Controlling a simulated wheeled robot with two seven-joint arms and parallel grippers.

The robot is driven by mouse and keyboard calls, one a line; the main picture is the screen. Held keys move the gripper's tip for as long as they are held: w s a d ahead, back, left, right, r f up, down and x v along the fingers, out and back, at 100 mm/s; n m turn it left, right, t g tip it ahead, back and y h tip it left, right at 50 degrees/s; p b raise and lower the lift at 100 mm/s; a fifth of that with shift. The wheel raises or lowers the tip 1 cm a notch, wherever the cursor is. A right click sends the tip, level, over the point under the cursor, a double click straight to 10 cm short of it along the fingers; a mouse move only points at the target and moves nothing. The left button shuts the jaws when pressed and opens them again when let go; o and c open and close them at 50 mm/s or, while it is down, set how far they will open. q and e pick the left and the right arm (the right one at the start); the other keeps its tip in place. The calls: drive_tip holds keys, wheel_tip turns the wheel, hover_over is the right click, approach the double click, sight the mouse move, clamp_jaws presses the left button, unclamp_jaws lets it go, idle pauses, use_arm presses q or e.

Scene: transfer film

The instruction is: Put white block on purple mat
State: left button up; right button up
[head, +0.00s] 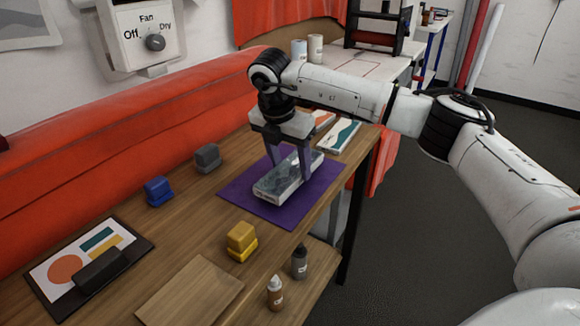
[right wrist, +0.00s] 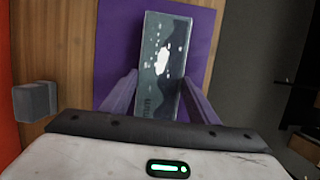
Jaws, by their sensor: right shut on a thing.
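The white block (head: 279,186), a long pale box with a dark mottled top, is at the purple mat (head: 240,193). My right gripper (head: 290,172) comes down over the block from above, with one finger on each side, and is shut on it. In the right wrist view, the block (right wrist: 163,62) lies between the two fingers (right wrist: 158,95) with the purple mat (right wrist: 117,45) around it. I cannot tell whether the block rests fully on the mat or hangs just above it. My left gripper is not in view.
Coloured cards (head: 338,135) lie beyond the mat.

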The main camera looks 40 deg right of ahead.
sight(282, 176)
drive_tip(key=shift+f, duration=0.65)
drive_tip(key=o, duration=1.2)
drive_tip(key=v, duration=1.2)
drive_tip(key=shift+d+r, duration=0.1)
